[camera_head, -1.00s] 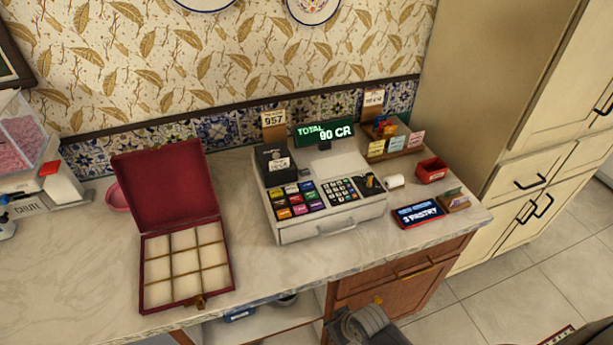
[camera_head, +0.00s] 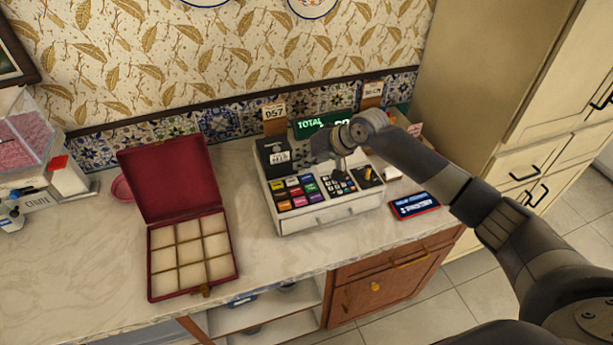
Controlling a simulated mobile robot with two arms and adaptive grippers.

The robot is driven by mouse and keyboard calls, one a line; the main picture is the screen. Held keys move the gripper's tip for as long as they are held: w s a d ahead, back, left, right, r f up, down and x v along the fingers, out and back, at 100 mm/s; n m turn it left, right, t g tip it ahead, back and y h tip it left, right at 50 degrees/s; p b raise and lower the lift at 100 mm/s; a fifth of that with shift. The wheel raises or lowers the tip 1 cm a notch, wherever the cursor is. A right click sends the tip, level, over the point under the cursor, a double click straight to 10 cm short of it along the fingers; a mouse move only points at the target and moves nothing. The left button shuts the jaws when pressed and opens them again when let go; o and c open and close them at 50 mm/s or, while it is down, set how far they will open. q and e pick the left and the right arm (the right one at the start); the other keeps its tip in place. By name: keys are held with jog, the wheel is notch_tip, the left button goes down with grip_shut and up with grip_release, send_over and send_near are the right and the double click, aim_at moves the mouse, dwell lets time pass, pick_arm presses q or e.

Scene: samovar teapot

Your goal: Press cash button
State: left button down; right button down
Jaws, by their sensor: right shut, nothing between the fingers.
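The cash register (camera_head: 323,216) stands on the counter, with coloured keys (camera_head: 296,192) on its left and a dark number keypad (camera_head: 341,187) on its right. My right gripper (camera_head: 341,172) is shut and empty, pointing down over the number keypad. I cannot tell whether its tip touches a key. Labels on the keys are too small to read. My left gripper is not in view.
An open red box (camera_head: 150,262) with empty compartments stands left of the register. A small tablet (camera_head: 413,205) lies to its right. A dispenser with pink contents (camera_head: 24,140) is at far left. Counter (camera_head: 90,285) is clear in front of the box.

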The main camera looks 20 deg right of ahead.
jog(key=shift+m+t, duration=0.4)
jog(key=shift+m, duration=0.3)
jog(key=w+d+r, duration=0.3)
jog(key=shift+f, duration=0.1)
jog(key=b, duration=0.7)
send_over(309, 175)
notch_tip(309, 175, down, 7)
jog(key=shift+s+r, duration=0.1)
jog(key=shift+f, duration=0.85)
jog(key=shift+f, duration=0.15)
jog(key=shift+f, duration=0.3)
